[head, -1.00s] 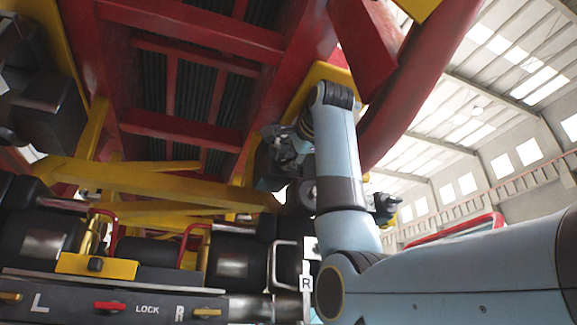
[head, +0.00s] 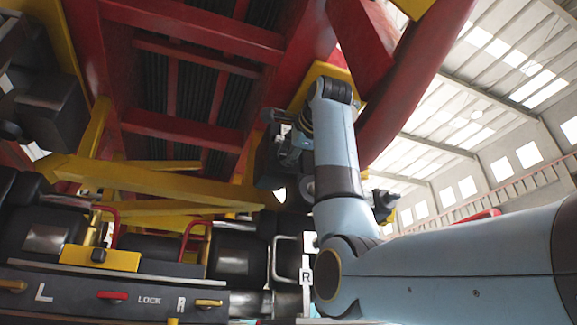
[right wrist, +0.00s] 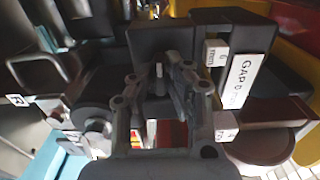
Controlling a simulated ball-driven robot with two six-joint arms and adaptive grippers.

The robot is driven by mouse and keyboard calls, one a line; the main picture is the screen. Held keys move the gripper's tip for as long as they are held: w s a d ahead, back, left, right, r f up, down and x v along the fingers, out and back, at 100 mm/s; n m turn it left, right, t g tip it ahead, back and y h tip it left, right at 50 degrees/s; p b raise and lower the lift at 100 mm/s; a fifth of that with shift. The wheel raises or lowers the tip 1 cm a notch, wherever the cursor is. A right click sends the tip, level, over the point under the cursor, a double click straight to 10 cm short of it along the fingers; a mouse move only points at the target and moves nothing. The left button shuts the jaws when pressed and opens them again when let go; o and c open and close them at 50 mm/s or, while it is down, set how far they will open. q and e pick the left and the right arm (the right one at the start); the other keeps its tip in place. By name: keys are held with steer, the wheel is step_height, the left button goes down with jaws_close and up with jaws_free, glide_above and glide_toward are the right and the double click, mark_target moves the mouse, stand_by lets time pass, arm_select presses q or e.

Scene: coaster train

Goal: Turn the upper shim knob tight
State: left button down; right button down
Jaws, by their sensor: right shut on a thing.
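My right gripper (head: 287,138) is raised in front of a dark block (head: 268,165) under the red frame in the head view. In the right wrist view its fingers (right wrist: 160,75) are shut around a small dark knob-like part (right wrist: 159,72) with a pale mark on top. The fingers and blur hide most of this part, so how far it is turned cannot be told. Beside it is a dark block (right wrist: 215,35) with a white label reading GAP (right wrist: 242,80) and small white tags (right wrist: 215,52). My left gripper is not in view.
Red beams (head: 195,130) and yellow braces (head: 150,180) lie close around the arm. At lower left a dark panel (head: 130,280) marked L, LOCK and R carries red and yellow levers. A grey loop handle (head: 283,262) stands near my right arm. Open hall lies at right.

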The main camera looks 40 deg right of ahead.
steer(key=c, duration=1.4)
jaws_free()
steer(key=shift+o, duration=0.2)
steer(key=v, duration=1.2)
